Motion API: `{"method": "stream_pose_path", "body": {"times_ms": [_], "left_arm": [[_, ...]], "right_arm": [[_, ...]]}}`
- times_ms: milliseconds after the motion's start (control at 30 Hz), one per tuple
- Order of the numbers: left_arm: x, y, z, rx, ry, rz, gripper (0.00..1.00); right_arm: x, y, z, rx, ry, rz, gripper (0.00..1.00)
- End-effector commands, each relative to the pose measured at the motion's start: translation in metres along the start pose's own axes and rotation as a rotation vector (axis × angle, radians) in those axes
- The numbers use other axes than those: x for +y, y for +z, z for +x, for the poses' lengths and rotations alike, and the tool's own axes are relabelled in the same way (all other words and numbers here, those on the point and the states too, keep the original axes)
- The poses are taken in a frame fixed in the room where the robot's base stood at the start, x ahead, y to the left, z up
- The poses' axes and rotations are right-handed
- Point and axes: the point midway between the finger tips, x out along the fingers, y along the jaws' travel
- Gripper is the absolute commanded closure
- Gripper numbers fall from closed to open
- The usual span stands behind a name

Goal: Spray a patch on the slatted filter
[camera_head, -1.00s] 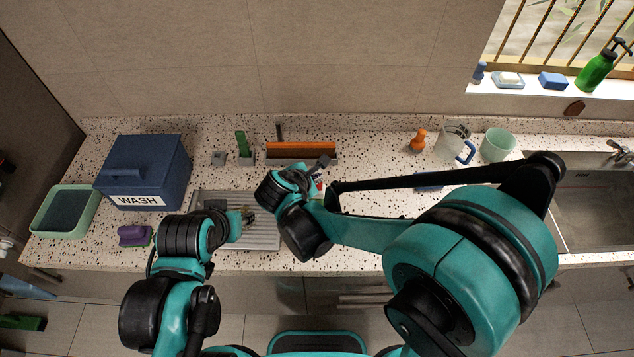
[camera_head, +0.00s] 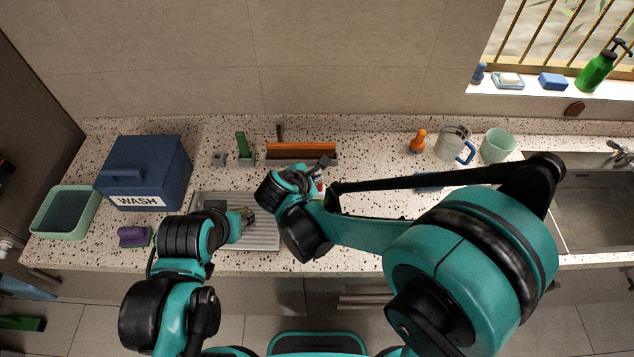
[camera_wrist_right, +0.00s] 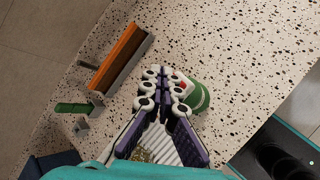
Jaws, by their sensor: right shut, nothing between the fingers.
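The slatted filter (camera_head: 262,236) is a pale grey ribbed panel lying on the speckled counter in the head view, partly covered by my left arm. Its white slats (camera_wrist_right: 162,143) also show between my right fingers in the wrist view. My right gripper (camera_head: 323,162) is above the counter right of the filter; its fingers (camera_wrist_right: 164,82) are shut and empty. A green and white container with a red spot (camera_wrist_right: 195,97) stands just beside the fingers; I cannot tell whether they touch it. My left gripper (camera_head: 247,216) is over the filter, and its jaws are unclear.
A blue WASH box (camera_head: 150,170), a green tub (camera_head: 65,212) and a purple sponge (camera_head: 133,236) are at left. An orange-topped holder (camera_head: 300,151) stands behind the filter. An orange bottle (camera_head: 418,141), a measuring jug (camera_head: 452,143) and a pale green cup (camera_head: 498,145) stand near the sink.

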Motion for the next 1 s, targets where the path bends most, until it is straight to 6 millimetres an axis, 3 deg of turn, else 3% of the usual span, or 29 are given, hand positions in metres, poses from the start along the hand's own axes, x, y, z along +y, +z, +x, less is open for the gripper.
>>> {"method": "stream_pose_path", "body": {"times_ms": [1000], "left_arm": [[0.000, 0.008, 0.012, 0.000, 0.000, 0.000, 0.60]], "right_arm": [[-0.007, -0.007, 0.009, 0.000, 0.000, 0.000, 1.00]]}}
